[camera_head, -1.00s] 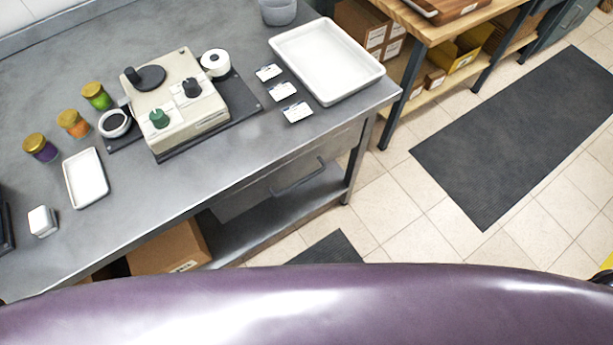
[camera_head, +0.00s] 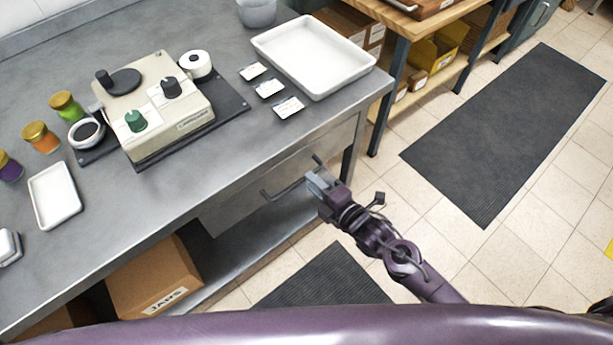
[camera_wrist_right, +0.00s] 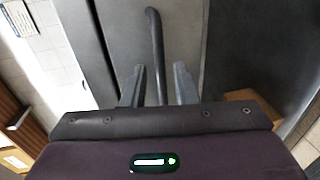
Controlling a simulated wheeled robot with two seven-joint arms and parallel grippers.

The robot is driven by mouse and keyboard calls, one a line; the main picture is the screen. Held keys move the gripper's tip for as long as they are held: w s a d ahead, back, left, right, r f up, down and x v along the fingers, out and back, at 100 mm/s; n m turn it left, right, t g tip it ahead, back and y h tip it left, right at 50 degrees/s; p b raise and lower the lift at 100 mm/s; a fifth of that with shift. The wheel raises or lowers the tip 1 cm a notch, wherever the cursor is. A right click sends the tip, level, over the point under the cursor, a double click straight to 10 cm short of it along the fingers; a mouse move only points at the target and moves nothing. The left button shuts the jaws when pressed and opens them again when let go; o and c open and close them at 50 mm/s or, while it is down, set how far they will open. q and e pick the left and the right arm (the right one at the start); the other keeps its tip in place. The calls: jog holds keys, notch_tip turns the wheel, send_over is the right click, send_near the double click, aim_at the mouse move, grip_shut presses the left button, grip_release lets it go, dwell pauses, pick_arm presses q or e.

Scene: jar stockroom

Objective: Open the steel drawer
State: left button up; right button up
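The steel drawer (camera_head: 232,207) is under the worktop and looks shut, its front roughly flush with the table. Its dark bar handle (camera_head: 283,191) stands out from the front. My right gripper (camera_head: 314,178) is at the right end of the handle. In the right wrist view, the handle (camera_wrist_right: 154,35) runs down between the two fingers of my right gripper (camera_wrist_right: 159,84). The fingers are open, one on each side of the bar, with a visible gap on both sides. My left gripper is not in view.
The steel table (camera_head: 225,150) carries a grey-white machine (camera_head: 160,112), jars, labels and a white tray (camera_head: 315,55). A cardboard box (camera_head: 152,280) sits on the lower shelf. A dark mat (camera_head: 325,280) lies on the floor before the drawer. A wooden bench (camera_head: 420,22) stands at right.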

jog(key=shift+x, duration=1.85)
grip_shut()
